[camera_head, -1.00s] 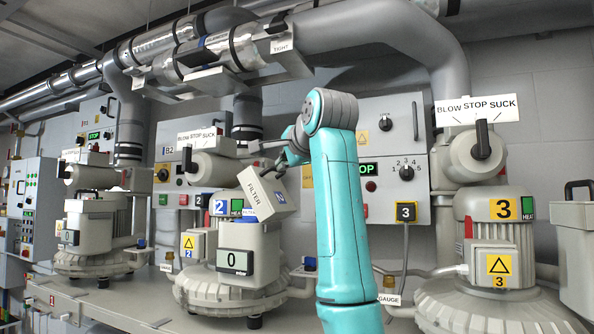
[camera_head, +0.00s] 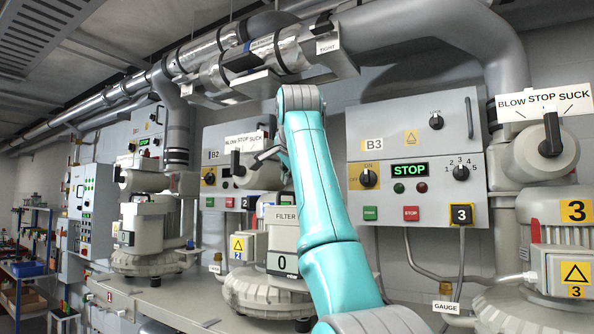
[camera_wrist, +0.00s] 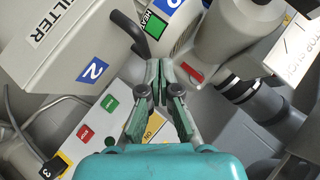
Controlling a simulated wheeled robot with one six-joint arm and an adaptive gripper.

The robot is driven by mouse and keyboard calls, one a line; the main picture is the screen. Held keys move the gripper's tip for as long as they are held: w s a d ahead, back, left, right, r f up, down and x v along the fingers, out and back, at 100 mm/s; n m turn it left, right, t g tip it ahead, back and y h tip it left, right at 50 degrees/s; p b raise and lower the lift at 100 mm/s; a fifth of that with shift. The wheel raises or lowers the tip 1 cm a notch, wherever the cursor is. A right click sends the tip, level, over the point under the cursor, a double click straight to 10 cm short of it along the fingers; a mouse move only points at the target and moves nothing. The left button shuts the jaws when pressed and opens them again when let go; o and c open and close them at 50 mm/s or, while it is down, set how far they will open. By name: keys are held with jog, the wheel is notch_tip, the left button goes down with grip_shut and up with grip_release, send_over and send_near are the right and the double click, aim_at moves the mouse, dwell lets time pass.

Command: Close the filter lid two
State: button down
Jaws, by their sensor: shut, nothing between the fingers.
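Filter lid two (camera_head: 284,214), a pale grey box lid labelled FILTER, lies level on top of the blower two housing (camera_head: 283,240), above its "0" display. Its right part is hidden behind my arm. In the wrist view the lid (camera_wrist: 50,35) fills the upper left, with its dark curved handle (camera_wrist: 128,28) beside it. My gripper (camera_wrist: 160,68) is shut and empty, with its fingers together to the right of the lid and apart from it. In the head view my gripper (camera_head: 268,156) shows only partly, above the lid and left of my teal arm.
The BLOW STOP SUCK valve with a black lever (camera_head: 236,163) stands behind and left of the lid. Control panel B3 (camera_head: 416,150) is right of my arm. Large pipes (camera_head: 430,40) run overhead. Blower three (camera_head: 565,265) stands at the right.

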jog(key=shift+w+a+f, duration=0.55)
jog(key=shift+a+f, duration=0.1)
jog(key=shift+a, duration=0.1)
